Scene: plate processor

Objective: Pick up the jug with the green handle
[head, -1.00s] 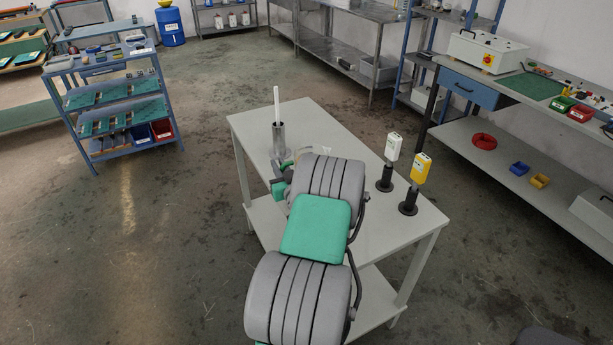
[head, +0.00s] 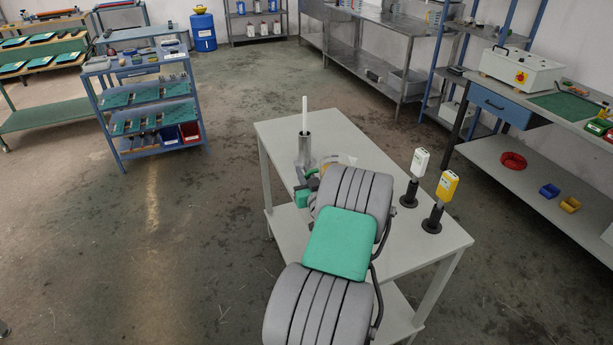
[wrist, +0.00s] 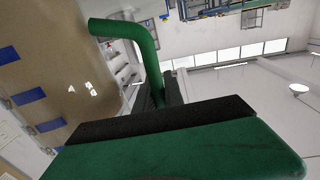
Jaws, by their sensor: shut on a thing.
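In the wrist view the jug's green handle (wrist: 150,55) is a bent bar that runs down between the dark fingers of my gripper (wrist: 165,98). My gripper is shut on it. A broad green part fills the lower edge of that view. In the head view a clear, faint rim of the jug (head: 347,159) shows just behind my arm, over the grey table. My arm hides most of the jug and the gripper's fingers. I cannot tell whether the jug touches the table.
A metal cylinder with a white rod (head: 304,148) stands close left of the jug. A white-headed device (head: 419,163) and a yellow-headed device (head: 447,185) stand on black bases to the right on the grey table (head: 385,150). A shelf cart (head: 150,110) stands far left.

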